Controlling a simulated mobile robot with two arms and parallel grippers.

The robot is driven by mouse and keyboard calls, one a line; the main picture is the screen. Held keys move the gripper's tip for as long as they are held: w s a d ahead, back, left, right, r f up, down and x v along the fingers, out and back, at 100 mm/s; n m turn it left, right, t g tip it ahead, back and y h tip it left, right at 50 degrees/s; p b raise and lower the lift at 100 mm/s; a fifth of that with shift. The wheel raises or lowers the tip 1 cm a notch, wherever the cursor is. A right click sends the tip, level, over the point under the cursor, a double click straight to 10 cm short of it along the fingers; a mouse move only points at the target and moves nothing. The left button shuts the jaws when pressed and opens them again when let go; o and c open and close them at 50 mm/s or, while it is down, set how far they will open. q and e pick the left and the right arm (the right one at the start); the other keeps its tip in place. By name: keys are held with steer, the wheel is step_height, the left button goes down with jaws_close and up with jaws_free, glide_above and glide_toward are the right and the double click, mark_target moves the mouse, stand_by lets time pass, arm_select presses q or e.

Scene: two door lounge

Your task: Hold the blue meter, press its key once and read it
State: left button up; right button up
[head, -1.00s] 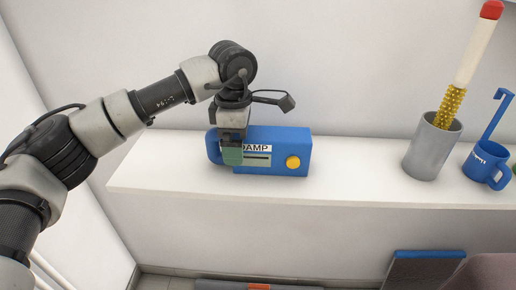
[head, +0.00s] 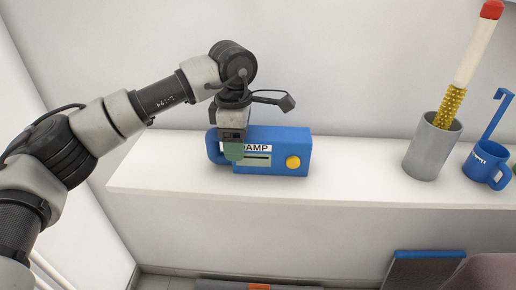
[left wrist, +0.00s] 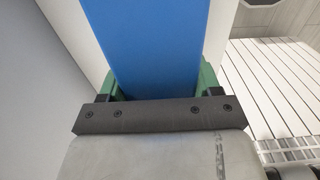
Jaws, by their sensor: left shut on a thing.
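The blue meter (head: 274,140) stands on the white shelf in the head view. Its front has a label ending in "AMP", partly hidden by my gripper, a pale panel with a dark slot, and a round yellow key (head: 293,162) at the right. A blue handle (head: 212,146) shows at its left end. My left gripper (head: 234,152) is over the meter's left part, with a green finger in front of its face. In the left wrist view the blue body (left wrist: 155,45) lies between the two green fingers, which are shut on it. My right gripper is not in view.
The white shelf (head: 350,188) runs along the wall, with free room right of the meter. A grey cup (head: 425,158) holds a white, red-tipped stick with a yellow beaded part. A blue mug (head: 484,160) and a blue hooked piece (head: 495,115) are at the right.

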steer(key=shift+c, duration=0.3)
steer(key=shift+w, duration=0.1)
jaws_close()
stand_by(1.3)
